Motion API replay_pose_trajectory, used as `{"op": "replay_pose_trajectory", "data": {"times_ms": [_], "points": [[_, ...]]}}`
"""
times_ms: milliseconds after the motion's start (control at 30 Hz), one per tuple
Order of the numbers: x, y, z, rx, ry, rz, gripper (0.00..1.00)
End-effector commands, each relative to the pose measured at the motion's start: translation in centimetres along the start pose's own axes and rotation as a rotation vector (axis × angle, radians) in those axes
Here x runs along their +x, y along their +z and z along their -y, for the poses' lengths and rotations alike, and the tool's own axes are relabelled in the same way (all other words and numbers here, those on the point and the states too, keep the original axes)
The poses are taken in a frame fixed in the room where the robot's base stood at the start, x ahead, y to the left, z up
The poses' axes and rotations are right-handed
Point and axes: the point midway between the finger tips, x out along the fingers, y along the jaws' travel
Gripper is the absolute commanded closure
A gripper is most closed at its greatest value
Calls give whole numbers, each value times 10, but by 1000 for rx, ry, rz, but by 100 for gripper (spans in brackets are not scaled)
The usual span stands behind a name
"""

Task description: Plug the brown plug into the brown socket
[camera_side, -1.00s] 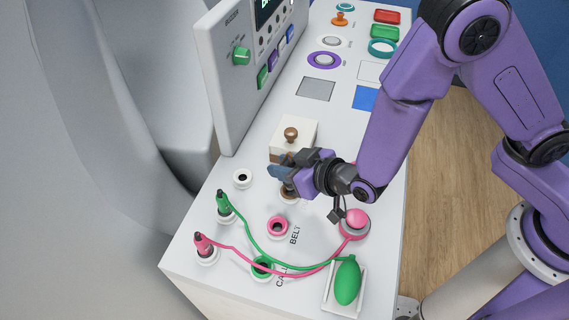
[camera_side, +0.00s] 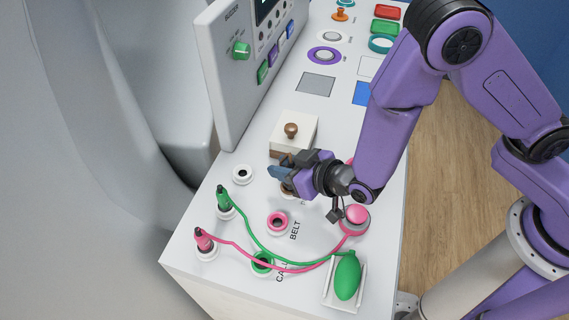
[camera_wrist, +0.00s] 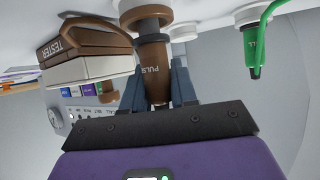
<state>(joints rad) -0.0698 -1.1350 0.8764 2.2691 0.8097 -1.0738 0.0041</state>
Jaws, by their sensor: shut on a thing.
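The brown plug (camera_wrist: 153,75), lettered PULSE, stands between the two blue-grey fingers of my gripper (camera_wrist: 158,82) in the wrist view. My gripper is shut on it. The plug's end meets the brown socket (camera_wrist: 146,16) at the top of that view, in line with it; how deep it sits I cannot tell. In the side view my gripper (camera_side: 282,177) is low over the console and hides most of the plug and socket.
A white and brown tester box (camera_side: 293,134) with a brown knob stands just behind my gripper; it shows beside the plug in the wrist view (camera_wrist: 88,52). Green (camera_side: 223,199) and pink (camera_side: 203,239) plugs stand in front with cables. An empty pink socket (camera_side: 277,221) is close by.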

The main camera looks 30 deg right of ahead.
Motion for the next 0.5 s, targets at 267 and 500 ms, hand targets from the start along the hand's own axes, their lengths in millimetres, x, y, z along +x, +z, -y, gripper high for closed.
{"op": "replay_pose_trajectory", "data": {"times_ms": [267, 500], "points": [[2, 4, 0, 0, 0, 0, 100], [4, 8, 0, -1, 0, 1, 100]]}}
